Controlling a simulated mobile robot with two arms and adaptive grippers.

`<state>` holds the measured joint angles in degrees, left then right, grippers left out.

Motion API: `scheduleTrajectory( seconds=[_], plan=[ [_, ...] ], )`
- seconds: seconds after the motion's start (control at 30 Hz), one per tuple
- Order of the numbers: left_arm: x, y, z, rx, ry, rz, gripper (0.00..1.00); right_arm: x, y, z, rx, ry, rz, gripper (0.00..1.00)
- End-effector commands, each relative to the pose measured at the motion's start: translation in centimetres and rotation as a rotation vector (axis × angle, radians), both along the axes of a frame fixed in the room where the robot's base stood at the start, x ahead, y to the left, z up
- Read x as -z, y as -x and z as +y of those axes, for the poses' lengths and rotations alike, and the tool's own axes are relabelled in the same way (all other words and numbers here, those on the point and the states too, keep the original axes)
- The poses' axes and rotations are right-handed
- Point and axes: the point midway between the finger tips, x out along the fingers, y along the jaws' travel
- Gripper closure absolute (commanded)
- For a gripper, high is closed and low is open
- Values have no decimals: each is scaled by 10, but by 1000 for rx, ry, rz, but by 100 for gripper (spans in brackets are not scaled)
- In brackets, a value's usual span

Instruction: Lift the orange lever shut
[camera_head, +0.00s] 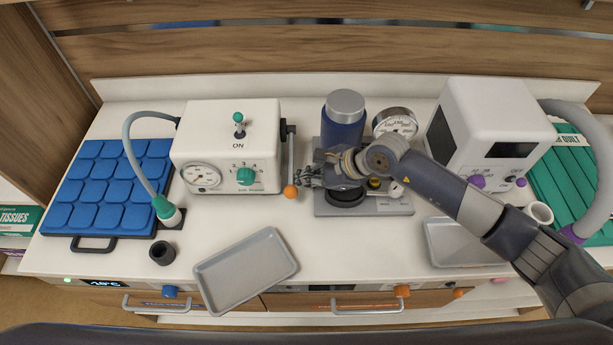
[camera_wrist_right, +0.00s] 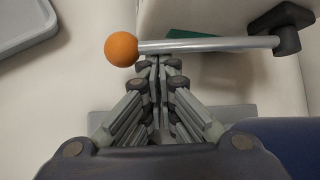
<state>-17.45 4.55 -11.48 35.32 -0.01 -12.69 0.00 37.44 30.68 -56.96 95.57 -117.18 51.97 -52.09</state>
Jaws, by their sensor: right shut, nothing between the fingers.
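The orange lever is a metal rod with an orange ball knob (camera_head: 290,191) on the right side of the white box with the gauge (camera_head: 226,130). In the head view the rod hangs down from a dark pivot near the box's upper right edge, with the ball at its low end. The right wrist view shows the ball (camera_wrist_right: 121,48) and rod (camera_wrist_right: 205,45) just beyond my fingertips. My right gripper (camera_head: 302,178) is shut and empty, its tips close beside the lever; I cannot tell whether they touch it. My left gripper is not in view.
A blue cylinder device (camera_head: 344,125) on a grey base (camera_head: 395,205) stands right beside my right gripper. A grey tray (camera_head: 246,270) lies in front, and a hose (camera_head: 139,150) with a green end is at left. A white monitor (camera_head: 490,135) stands at right.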

Motion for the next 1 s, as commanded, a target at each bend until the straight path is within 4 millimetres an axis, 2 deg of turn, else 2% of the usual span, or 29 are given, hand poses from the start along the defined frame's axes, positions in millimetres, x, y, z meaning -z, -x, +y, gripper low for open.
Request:
scheduleTrajectory(
  seconds=[0.37, 0.57, 1.0],
  plan=[
    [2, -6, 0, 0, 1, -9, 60, -11, 2, 0, 0, 0, 77, 100],
    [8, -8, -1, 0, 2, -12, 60, -27, 6, 1, 0, -1, 214, 100],
    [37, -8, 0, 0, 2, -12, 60, -68, 8, 1, -1, -2, 572, 100]
  ],
)
